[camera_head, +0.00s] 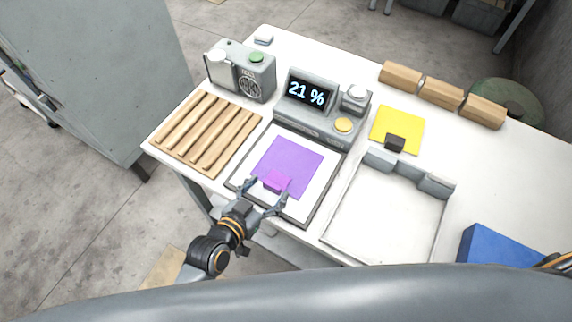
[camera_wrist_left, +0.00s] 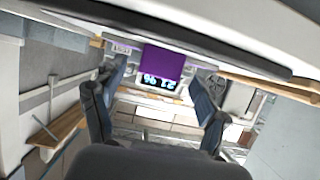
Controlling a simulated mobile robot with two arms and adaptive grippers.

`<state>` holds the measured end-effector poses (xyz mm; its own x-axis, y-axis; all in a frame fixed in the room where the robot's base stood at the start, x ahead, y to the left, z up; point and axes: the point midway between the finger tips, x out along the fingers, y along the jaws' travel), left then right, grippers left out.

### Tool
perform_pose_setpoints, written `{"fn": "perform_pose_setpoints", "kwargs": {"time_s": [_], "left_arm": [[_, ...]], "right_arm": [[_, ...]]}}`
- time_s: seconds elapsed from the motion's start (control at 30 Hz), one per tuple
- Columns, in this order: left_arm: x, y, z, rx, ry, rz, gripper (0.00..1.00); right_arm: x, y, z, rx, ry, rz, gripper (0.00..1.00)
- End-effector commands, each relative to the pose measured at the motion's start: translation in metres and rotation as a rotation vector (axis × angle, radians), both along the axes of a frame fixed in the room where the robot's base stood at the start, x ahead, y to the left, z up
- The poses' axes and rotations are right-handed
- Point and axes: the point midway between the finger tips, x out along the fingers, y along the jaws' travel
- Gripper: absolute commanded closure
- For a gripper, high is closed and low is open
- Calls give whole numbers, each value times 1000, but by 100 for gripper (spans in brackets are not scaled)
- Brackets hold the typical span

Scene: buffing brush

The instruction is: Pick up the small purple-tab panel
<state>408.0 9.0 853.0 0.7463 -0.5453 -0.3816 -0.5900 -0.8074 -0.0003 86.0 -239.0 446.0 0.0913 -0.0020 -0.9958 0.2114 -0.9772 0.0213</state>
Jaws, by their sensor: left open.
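The purple panel (camera_head: 290,160) lies flat on the white pad of a display device (camera_head: 305,205). Its raised purple tab (camera_head: 277,180) is at the panel's near edge. My left gripper (camera_head: 266,194) is open at the near side of the panel, with its two fingers on either side of the tab. In the left wrist view, the purple tab (camera_wrist_left: 162,62) shows ahead between the open fingers (camera_wrist_left: 160,85). I cannot tell whether a finger touches it. My right gripper is not in view.
The display (camera_head: 306,92) reads 21 %. A slatted wooden rack (camera_head: 205,133) is on the left, with a grey box (camera_head: 240,72) behind it. A yellow panel (camera_head: 402,122), a grey-walled tray (camera_head: 385,215), wooden blocks (camera_head: 441,93) and a blue block (camera_head: 495,248) are on the right.

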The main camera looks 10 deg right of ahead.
Motion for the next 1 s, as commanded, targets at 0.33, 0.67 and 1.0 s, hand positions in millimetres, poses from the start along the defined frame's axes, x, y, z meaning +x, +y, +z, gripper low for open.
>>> {"fn": "perform_pose_setpoints", "kwargs": {"time_s": [0.33,0.67,1.0], "left_arm": [[17,-13,-9,0,0,-1,26],[17,-12,-9,0,1,-1,73],[17,-12,-9,0,1,-1,87]], "right_arm": [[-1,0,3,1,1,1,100],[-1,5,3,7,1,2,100],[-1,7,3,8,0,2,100]]}}
